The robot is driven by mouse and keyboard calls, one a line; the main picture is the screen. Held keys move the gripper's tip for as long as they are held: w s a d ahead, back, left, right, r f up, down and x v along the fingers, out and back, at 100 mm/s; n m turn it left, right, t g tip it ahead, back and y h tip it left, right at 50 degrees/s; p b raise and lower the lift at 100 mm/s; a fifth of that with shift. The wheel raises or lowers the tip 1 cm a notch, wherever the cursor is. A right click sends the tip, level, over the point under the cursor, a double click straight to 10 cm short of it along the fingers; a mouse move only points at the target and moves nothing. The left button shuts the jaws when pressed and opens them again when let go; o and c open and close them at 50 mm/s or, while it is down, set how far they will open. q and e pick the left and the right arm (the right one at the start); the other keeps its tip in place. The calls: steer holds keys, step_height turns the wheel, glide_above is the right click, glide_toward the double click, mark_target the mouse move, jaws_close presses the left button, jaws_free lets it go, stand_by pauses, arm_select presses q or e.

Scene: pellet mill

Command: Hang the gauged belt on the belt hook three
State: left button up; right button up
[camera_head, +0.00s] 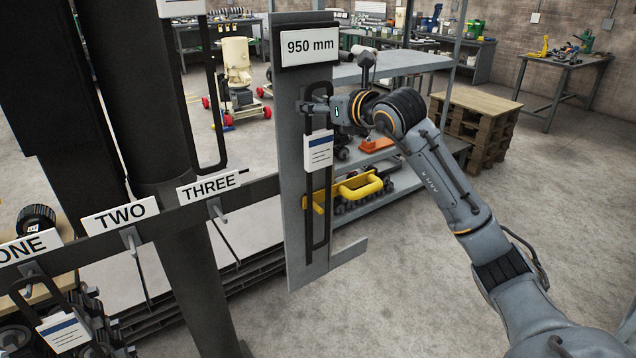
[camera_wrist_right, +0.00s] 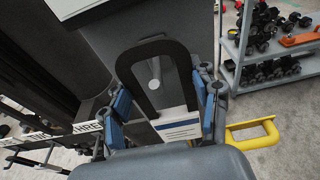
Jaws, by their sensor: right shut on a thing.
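The gauged belt (camera_head: 308,215) is a long black loop with a white and blue tag (camera_head: 318,150). It hangs upright in front of the grey gauge plate (camera_head: 292,240) marked 950 mm. My right gripper (camera_head: 316,108) is shut on its upper part. In the right wrist view, the blue-padded fingers (camera_wrist_right: 165,108) flank the belt (camera_wrist_right: 152,48); a pale round peg end (camera_wrist_right: 154,84) shows inside the loop. I cannot tell whether the belt rests on it. Belt hook three (camera_head: 216,209) is empty, below the THREE label (camera_head: 209,186). My left gripper is out of view.
Hook two (camera_head: 130,238) is left of hook three on the same rail and looks empty. Another tagged belt (camera_head: 62,332) hangs at hook one. A further belt (camera_head: 218,110) hangs above the THREE label. A shelf with a yellow-handled item (camera_head: 360,188) stands behind the gauge plate.

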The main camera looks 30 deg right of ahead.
steer(key=shift+r, duration=0.55)
steer(key=shift+s+f, duration=0.1)
steer(key=shift+s+d+f+b, duration=0.1)
steer(key=shift+s+b, duration=0.35)
steer(key=shift+s, duration=0.1)
steer(key=f+b+v, duration=0.1)
steer(key=b+v, duration=0.4)
steer(key=v, duration=0.3)
steer(key=shift+s+b, duration=0.3)
steer(key=shift+s, duration=0.15)
steer(key=shift+f, duration=0.1)
